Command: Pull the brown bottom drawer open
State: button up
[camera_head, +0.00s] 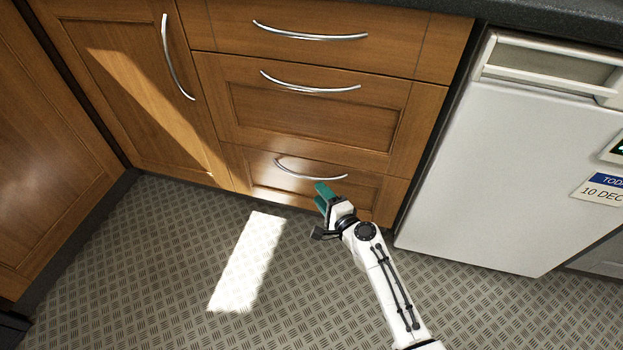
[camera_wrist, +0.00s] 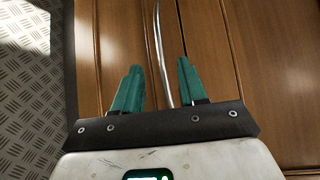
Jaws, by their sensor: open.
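The brown bottom drawer (camera_head: 262,172) is the lowest of three wooden drawers and looks closed, flush with the cabinet front. Its curved silver handle (camera_head: 310,176) runs across its upper part. My gripper (camera_head: 322,196) is in front of the drawer, just below the handle in the head view. In the wrist view, my gripper (camera_wrist: 156,88) has its two green fingers apart, and the silver handle (camera_wrist: 160,50) runs lengthwise between them in the picture. I cannot tell whether any finger touches the handle. Part of the drawer is hidden behind my gripper in the head view.
Two more closed drawers, a middle one (camera_head: 300,115) and a top one (camera_head: 390,40), sit above. A cabinet door (camera_head: 130,100) is at left, a white appliance (camera_head: 500,150) at right. The patterned metal floor (camera_head: 170,230) in front is clear, with a bright sunlit patch.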

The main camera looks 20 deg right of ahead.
aim_at(305, 177)
jog(key=b+x, duration=0.3)
jog(key=x, duration=0.6)
jog(key=shift+a, duration=0.1)
jog(key=shift+c, duration=0.4)
grip_shut()
